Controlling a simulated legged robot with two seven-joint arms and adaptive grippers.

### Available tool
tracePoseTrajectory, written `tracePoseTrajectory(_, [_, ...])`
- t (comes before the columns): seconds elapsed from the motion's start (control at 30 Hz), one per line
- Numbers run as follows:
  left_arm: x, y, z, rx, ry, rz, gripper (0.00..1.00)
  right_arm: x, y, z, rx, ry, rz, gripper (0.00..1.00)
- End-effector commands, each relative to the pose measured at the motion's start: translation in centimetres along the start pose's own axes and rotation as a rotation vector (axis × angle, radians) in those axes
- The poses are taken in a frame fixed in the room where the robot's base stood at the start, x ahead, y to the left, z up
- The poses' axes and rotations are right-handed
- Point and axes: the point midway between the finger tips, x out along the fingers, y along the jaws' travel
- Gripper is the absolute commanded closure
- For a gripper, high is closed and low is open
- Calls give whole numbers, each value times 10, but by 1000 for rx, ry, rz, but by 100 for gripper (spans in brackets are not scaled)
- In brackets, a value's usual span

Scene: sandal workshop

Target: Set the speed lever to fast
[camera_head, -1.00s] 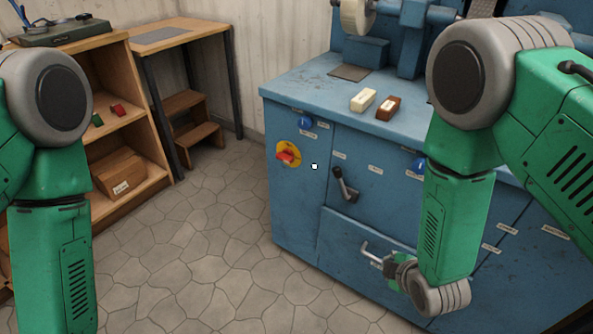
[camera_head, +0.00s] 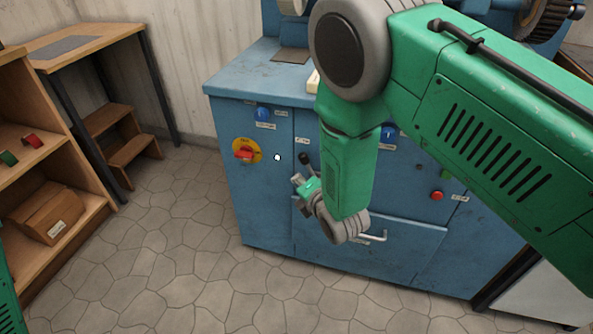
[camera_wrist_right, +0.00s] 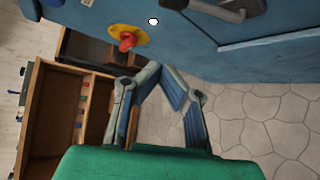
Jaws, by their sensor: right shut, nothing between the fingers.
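The speed lever, taken to be the black lever (camera_head: 305,160), is on the front of the blue machine cabinet (camera_head: 262,205). It is partly hidden by my right gripper and arm. In the right wrist view a dark lever (camera_wrist_right: 230,8) shows at the top edge. My right gripper (camera_head: 299,181) is just below and left of the lever in the head view, in front of the cabinet. In the right wrist view its fingertips (camera_wrist_right: 161,72) are together and empty. Contact with the lever cannot be told. My left gripper is out of view.
A red and yellow rotary switch (camera_head: 246,151) and a small white dot (camera_head: 277,157) are left of the lever. A drawer handle (camera_head: 375,237) is below right. Wooden shelving (camera_head: 85,215) stands at left; the stone floor (camera_head: 180,260) between is clear.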

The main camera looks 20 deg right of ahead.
Motion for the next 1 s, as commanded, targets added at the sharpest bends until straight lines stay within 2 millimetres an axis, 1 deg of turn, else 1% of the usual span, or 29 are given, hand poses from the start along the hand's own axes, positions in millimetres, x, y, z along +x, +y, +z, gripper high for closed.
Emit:
tracePoseTrajectory(0.17, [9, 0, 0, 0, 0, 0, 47, 28, -1, -2, 2, -2, 1, 100])
tracePoseTrajectory(0.4, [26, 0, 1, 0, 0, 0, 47, 80, -2, -2, 2, -2, 2, 100])
tracePoseTrajectory(0.5, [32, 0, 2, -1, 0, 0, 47, 100, -2, -1, 3, -2, 2, 100])
tracePoseTrajectory(0.53, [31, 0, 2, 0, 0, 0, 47, 95, -1, 8, 4, -5, -1, 100])
tracePoseTrajectory(0.6, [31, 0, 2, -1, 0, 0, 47, 89, 0, 20, 4, -5, -1, 100])
tracePoseTrajectory(0.7, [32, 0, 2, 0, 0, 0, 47, 85, 0, 30, 2, -4, 0, 100])
tracePoseTrajectory(0.83, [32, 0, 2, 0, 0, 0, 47, 82, 1, 35, 0, -1, 0, 100])
tracePoseTrajectory(1.0, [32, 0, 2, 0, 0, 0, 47, 81, 1, 36, -1, 0, 0, 100])
